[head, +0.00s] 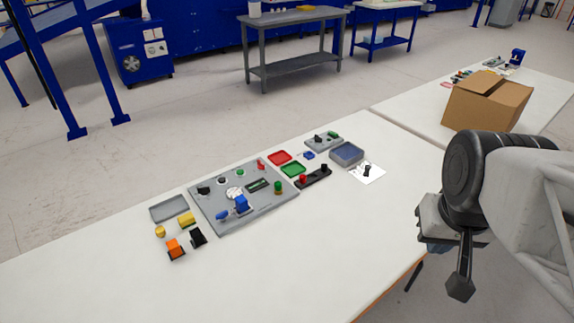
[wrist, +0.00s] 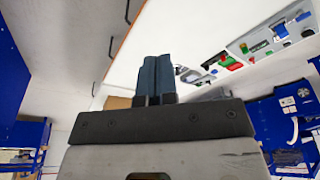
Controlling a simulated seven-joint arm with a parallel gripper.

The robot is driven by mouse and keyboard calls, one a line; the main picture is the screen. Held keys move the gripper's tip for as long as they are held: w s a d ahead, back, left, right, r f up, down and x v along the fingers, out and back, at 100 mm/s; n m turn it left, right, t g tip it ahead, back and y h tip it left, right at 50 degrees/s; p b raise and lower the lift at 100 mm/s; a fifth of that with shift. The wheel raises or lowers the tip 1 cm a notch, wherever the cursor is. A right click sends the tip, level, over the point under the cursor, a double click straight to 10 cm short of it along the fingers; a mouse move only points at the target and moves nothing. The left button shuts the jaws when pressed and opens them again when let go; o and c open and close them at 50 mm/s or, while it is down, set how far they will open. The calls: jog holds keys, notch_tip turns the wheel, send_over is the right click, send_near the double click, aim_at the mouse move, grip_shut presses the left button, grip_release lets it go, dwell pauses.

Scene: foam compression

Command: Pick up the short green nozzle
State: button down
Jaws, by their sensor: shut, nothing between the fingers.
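Two small green pieces could be the short green nozzle, and I cannot tell which. One is an upright green piece (head: 278,187) on the right part of the large grey board (head: 232,222). The other is a green piece (head: 332,134) on the small grey board at the back. My gripper (head: 460,288) hangs at the right, beyond the table's right edge and far from both pieces. In the wrist view its dark fingers (wrist: 153,82) are together with nothing between them.
The white table (head: 120,285) has free room in front of the boards. Near them are a red tray (head: 280,157), a green tray (head: 293,169), a blue-grey bin (head: 346,153) and a black bar (head: 313,178). A cardboard box (head: 485,104) stands on another table behind.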

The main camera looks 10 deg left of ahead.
dwell(0.3)
jog(key=c, duration=0.8)
grip_release()
jog(key=w+a+f+m+g+y, duration=0.1)
jog(key=w+a+f+m+y, duration=0.3)
jog(key=w, duration=0.5)
jog(key=w+a+f+m+g+y, duration=0.1)
jog(key=w+a+f+m+g, duration=0.1)
jog(key=w+a, duration=0.5)
jog(key=w+a+f+m+g+y, duration=0.1)
jog(key=w+a+f+m+y, duration=0.3)
jog(key=w, duration=0.6)
jog(key=w+a+f+m+y, duration=0.1)
jog(key=w+a+f+m, duration=0.1)
jog(key=w+f, duration=0.4)
jog(key=w+a+f+m+t+y, duration=0.1)
jog(key=w+a+f+m+y, duration=0.1)
jog(key=w+a+f, duration=0.3)
jog(key=w+a+f+m+y, duration=0.1)
jog(key=w+a+f+m, duration=0.2)
jog(key=w+f, duration=0.4)
jog(key=shift+w+a+f+m+y, duration=0.1)
jog(key=shift+a+f+m+y, duration=0.3)
jog(key=shift+f, duration=0.1)
